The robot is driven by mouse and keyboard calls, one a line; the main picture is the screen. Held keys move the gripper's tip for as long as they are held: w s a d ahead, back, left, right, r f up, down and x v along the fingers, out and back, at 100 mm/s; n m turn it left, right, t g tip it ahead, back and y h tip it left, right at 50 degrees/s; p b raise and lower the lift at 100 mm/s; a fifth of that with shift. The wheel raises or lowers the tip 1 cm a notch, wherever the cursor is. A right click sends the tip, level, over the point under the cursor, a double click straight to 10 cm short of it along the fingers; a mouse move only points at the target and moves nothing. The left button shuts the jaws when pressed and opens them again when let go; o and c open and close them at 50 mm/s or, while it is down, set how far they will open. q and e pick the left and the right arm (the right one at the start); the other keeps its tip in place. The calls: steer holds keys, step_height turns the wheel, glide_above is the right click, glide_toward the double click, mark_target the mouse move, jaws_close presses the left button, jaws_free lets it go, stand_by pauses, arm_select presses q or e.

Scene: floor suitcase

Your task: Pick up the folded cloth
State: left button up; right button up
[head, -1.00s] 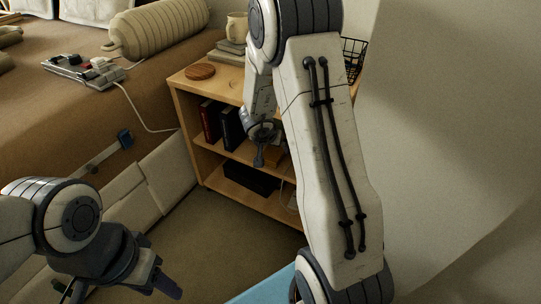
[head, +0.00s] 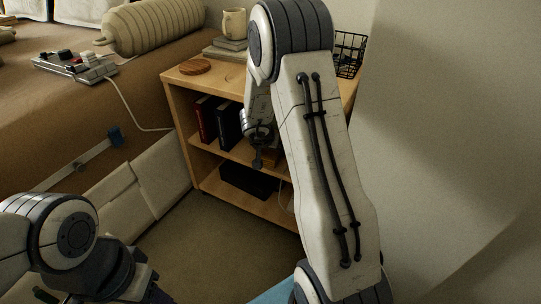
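I cannot clearly make out a folded cloth. A small orange-brown thing (head: 271,157) shows on the middle shelf of the wooden shelf unit, mostly hidden behind my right arm; I cannot tell whether it is the cloth. My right gripper (head: 257,160) points down in front of the shelf unit, beside that thing in the picture. Its fingers are small and dark, and whether they are open or touching anything is unclear. My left gripper (head: 150,294) is at the bottom left, partly cut off by the frame edge, over the floor; its finger opening does not show.
The wooden shelf unit (head: 180,110) holds dark books (head: 228,124), a black box (head: 248,181), a mug (head: 234,23), a wooden disc (head: 195,67) and a wire basket (head: 349,54). A bed (head: 60,130) stands left. A blue surface (head: 276,291) shows below. Carpet (head: 200,240) is clear between.

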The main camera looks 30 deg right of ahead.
mark_target(267, 158)
steer(key=shift+c, duration=1.4)
steer(key=shift+r+p, duration=0.7)
steer(key=shift+p, duration=0.15)
steer(key=shift+r+p, duration=0.35)
steer(key=shift+p, duration=0.1)
steer(key=s+a, duration=0.2)
steer(key=a, duration=0.1)
steer(key=shift+s+f+b, duration=0.3)
steer(key=shift+b, duration=0.1)
steer(key=s+a+p, duration=0.1)
steer(key=s+a, duration=0.8)
steer(key=a, duration=0.1)
steer(key=shift+s+a+p, duration=0.2)
steer(key=shift+a+p, duration=0.05)
steer(key=shift+p, duration=0.1)
